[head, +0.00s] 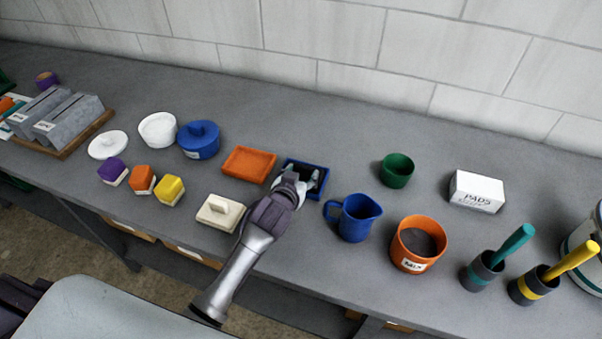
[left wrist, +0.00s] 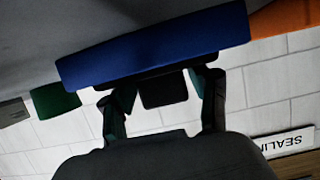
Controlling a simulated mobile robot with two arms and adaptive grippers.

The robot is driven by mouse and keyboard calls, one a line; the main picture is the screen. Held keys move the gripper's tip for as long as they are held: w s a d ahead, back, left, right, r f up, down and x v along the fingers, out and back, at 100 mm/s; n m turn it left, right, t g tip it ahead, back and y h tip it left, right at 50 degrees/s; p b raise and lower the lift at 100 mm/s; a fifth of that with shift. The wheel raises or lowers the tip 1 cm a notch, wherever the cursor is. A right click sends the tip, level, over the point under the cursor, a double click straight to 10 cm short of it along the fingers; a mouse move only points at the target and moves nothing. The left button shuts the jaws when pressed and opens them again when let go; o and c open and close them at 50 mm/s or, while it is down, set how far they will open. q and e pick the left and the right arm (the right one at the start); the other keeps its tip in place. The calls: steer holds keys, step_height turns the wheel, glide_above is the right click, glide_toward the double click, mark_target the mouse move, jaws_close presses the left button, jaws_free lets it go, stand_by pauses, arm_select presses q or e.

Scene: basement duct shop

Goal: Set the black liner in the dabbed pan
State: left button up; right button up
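The blue pan (head: 291,162) stands on the bench at the middle, right of the orange pan (head: 249,165). My left gripper (head: 300,175) is over the blue pan and hides much of it. In the left wrist view, the blue pan's wall (left wrist: 150,45) crosses the top. A black block-like part, seemingly the black liner's grip (left wrist: 163,91), sits between my spread fingers, with narrow gaps beside it. A dark edge runs along the pan's rim, so the liner appears at or in the pan; its seating is hidden. My right gripper is out of view.
Close by stand a blue jug (head: 356,217), an orange tub (head: 418,243), a green cup (head: 397,170) and a cream block with a handle (head: 221,211). Bare bench lies behind the pans.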

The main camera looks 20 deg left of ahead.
arm_select(q)
steer(key=shift+o, duration=0.5)
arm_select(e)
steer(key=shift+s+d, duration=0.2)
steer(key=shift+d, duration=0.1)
arm_select(q)
steer(key=shift+r, duration=0.3)
steer(key=v, duration=1)
steer(key=shift+s+b, duration=0.3)
steer(key=shift+b, duration=0.1)
steer(key=shift+s+a+r, duration=0.1)
steer(key=shift+s+r, duration=0.25)
steer(key=shift+s, duration=0.25)
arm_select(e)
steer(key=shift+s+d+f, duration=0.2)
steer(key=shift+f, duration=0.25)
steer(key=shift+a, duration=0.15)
